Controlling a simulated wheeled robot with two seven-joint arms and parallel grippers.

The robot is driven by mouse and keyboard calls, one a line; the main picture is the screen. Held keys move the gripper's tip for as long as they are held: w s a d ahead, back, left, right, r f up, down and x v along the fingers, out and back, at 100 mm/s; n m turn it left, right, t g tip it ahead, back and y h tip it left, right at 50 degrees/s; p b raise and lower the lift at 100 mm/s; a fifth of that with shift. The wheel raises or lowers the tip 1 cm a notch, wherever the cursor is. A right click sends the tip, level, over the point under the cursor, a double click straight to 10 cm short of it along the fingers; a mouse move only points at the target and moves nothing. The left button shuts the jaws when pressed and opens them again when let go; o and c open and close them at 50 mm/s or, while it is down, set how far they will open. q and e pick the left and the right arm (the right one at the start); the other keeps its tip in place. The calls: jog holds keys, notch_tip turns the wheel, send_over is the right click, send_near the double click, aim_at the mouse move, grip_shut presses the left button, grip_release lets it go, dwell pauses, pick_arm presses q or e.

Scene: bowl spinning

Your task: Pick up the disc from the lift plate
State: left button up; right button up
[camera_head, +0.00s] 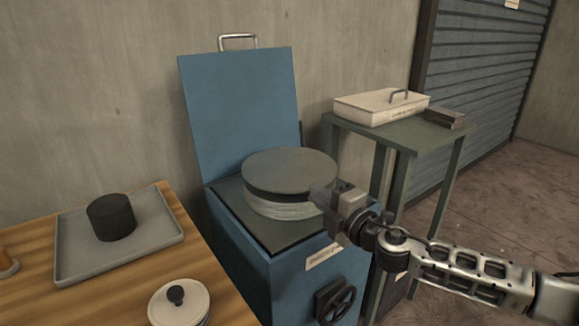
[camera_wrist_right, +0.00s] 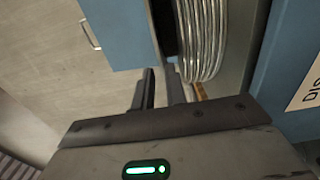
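A flat, round, dark grey-green disc (camera_head: 290,170) lies level on top of a ribbed silvery stack (camera_head: 283,209) in the open blue cabinet. Any lift plate under the disc is hidden. My right gripper (camera_head: 325,196) is at the disc's right front rim. In the right wrist view, the two dark fingers (camera_wrist_right: 164,88) stand a small gap apart, with their tips close to the edge of the silvery stack (camera_wrist_right: 203,40). I see nothing clearly clamped between them, and contact is unclear. My left gripper is out of view.
The cabinet's blue lid (camera_head: 240,110) stands upright behind the disc; a handwheel (camera_head: 334,300) is on its front. Right is a green stand (camera_head: 400,133) with a white box (camera_head: 380,108).

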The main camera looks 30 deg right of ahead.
aim_at(303, 187)
jog(key=shift+w+a+f+p, duration=0.1)
jog(key=shift+w+a+p, duration=0.15)
jog(key=shift+w, duration=1.05)
jog(key=shift+w+a+f+p, duration=0.1)
jog(key=shift+w+a+p, duration=0.1)
jog(key=shift+w, duration=1.05)
grip_shut()
jog(key=shift+d+r, duration=0.1)
jog(key=shift+r, duration=0.15)
